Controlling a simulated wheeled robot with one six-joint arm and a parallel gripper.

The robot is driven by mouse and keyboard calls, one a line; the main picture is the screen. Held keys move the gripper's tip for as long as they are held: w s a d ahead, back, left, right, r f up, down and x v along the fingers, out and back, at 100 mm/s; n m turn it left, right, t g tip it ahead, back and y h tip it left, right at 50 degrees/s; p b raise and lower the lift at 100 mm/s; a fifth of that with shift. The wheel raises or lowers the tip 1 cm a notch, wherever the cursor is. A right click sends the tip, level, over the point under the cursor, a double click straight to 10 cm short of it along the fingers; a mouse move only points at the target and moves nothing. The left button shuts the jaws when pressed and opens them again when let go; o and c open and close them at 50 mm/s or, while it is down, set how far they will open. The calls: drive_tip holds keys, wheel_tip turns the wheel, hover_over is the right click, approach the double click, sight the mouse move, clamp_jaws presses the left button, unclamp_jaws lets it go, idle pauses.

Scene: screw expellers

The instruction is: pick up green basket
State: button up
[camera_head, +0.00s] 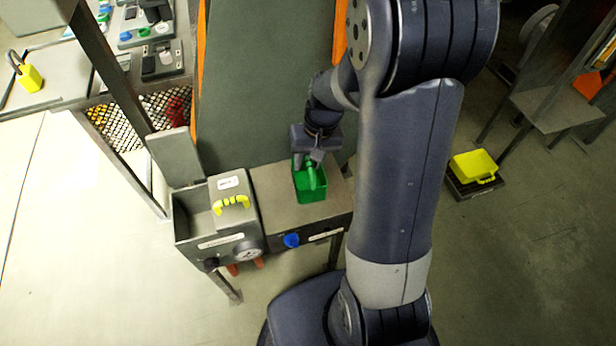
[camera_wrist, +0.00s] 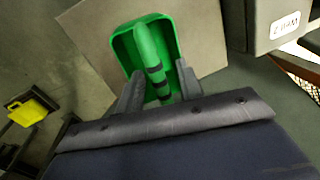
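The green basket (camera_head: 318,191) stands upright on a grey metal table top (camera_head: 275,190). Its raised green handle (camera_wrist: 148,50) with dark bands runs across its opening. My gripper (camera_head: 311,160) is above the basket, pointing down at it. In the wrist view the two grey fingers of my gripper (camera_wrist: 160,84) are apart, one on each side of the handle. Green shows between the right finger and the handle, so the gripper looks open. The fingertips reach in over the basket; their exact depth is hard to tell. The lower part of the basket (camera_wrist: 173,40) is partly hidden by the fingers.
A grey box with a lid and yellow handle (camera_head: 231,203) adjoins the table on the left. A tall green-grey panel (camera_head: 265,80) rises behind. A blue knob (camera_head: 291,240) is on the table front.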

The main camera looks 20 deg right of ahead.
drive_tip(key=shift+f, duration=0.3)
drive_tip(key=shift+c, duration=0.3)
clamp_jaws()
